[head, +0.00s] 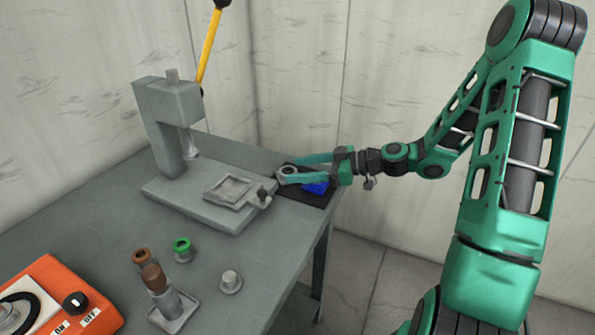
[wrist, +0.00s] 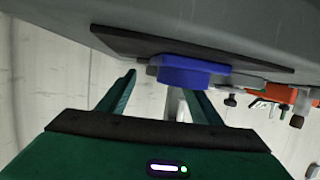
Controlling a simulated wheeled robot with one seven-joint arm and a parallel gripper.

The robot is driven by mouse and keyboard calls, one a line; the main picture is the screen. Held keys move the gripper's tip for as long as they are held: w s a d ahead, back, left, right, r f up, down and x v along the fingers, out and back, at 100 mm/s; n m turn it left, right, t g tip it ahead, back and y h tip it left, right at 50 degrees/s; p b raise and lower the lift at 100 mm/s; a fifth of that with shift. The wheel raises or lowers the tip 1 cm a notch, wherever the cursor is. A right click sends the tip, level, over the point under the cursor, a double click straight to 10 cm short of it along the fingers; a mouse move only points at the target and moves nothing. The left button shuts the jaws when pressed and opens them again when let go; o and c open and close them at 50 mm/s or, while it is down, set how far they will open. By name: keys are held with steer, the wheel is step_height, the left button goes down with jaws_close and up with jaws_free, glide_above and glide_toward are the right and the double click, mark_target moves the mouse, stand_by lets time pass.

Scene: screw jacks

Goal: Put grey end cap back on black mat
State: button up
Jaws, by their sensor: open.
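The black mat (head: 322,200) lies at the table's right corner. The mat also shows in the wrist view (wrist: 120,42).
A blue flanged piece (head: 315,188) sits on the mat, close to my fingers. A grey press (head: 170,115) with a yellow lever stands left of the mat. A green ring (head: 182,246), brown-topped pieces (head: 152,278), a pale grey cap (head: 230,281) and an orange control box (head: 60,300) stand nearer.

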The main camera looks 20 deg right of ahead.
steer(key=v, duration=1)
steer(key=shift+s+d+r, duration=0.2)
steer(key=shift+d, duration=0.05)
